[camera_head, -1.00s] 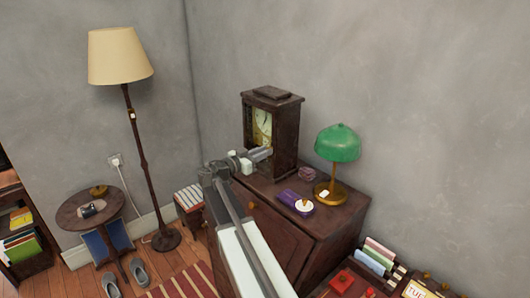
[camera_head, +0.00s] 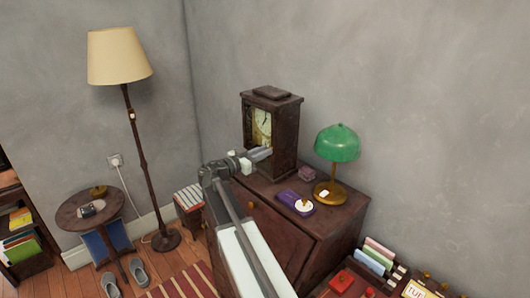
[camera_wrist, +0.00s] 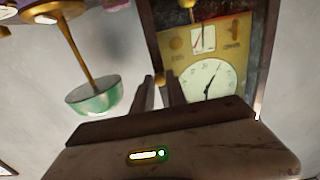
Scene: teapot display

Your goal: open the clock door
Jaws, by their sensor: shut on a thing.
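The clock (camera_head: 283,125) is a tall dark wooden case standing upright on the cabinet, its pale yellow dial side (camera_head: 262,122) facing left. My gripper (camera_head: 262,154) is at the lower part of that dial side. The wrist view shows the clock upside down, with its white dial (camera_wrist: 209,80) to the right of my gripper (camera_wrist: 162,90). The two dark fingers are close together, shut on a small brass knob (camera_wrist: 158,77) at the dial side's edge. The fingers partly hide the knob. I cannot tell whether the clock door stands ajar.
A green lamp (camera_head: 337,144) stands right of the clock on the dark cabinet (camera_head: 275,236). A purple box with a white disc (camera_head: 304,205) lies before it. A floor lamp (camera_head: 131,140) and small round table (camera_head: 75,214) are at left. Bare grey wall is behind.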

